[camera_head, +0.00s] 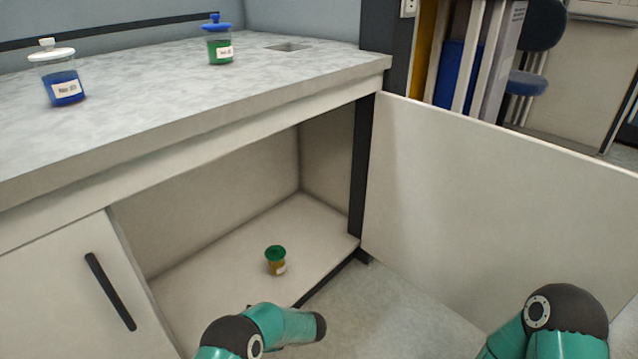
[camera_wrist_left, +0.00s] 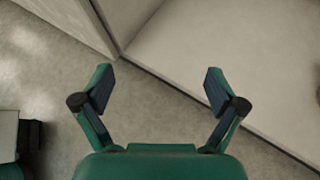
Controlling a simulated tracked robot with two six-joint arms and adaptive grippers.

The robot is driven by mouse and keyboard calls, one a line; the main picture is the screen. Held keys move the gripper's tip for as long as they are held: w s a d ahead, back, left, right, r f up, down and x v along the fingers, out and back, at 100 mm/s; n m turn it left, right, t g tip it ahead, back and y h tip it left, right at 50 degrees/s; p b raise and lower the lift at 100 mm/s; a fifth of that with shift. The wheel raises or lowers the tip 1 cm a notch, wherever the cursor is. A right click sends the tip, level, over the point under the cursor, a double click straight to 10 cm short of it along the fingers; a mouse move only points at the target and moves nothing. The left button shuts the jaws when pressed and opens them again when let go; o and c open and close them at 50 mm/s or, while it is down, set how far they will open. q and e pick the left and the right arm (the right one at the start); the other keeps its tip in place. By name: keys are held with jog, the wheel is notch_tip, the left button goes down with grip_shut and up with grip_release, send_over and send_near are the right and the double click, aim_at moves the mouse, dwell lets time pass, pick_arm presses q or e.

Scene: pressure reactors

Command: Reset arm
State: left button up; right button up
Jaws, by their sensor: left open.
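My left gripper (camera_wrist_left: 158,86) is open and empty in the left wrist view, its two fingers spread apart. Pale panels and grey floor show beyond it. In the head view green and black links of my left arm show at the bottom, in front of the open cabinet, but its fingers cannot be made out. Links of my right arm show at the lower right; the right gripper is out of view. A small jar with a green lid and amber contents (camera_head: 276,262) stands upright on the cabinet floor (camera_head: 310,228), apart from my arm.
The cabinet door (camera_head: 490,190) stands open on the right. A closed door with a black handle (camera_head: 110,291) is at the left. On the grey counter (camera_head: 150,105) stand a blue-filled bottle (camera_head: 62,82) and a blue-lidded bottle with green contents (camera_head: 219,45). Floor (camera_head: 385,310) is clear between my arms.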

pick_arm(q)
jog(key=s+a+f+n+g+h+p, duration=0.1)
jog(key=s+a+n+g+h, duration=0.15)
jog(key=s, duration=0.55)
jog(key=s+a+f+n+g+h+p, duration=0.1)
jog(key=s+a+n+g+h+p, duration=0.2)
jog(key=s, duration=0.5)
jog(key=s+d+r+n+t+h, duration=0.2)
jog(key=s+d+r+n+h, duration=0.2)
jog(key=s+d+n+h, duration=0.9)
notch_tip(320, 180, up, 38)
jog(key=w+n+t+y+p, duration=0.1)
jog(key=n+p, duration=0.3)
jog(key=p, duration=3.4)
jog(key=shift+w+d+f+t+y, duration=0.25)
jog(key=shift+w+d+t+y, duration=0.15)
jog(key=shift+t+y, duration=0.35)
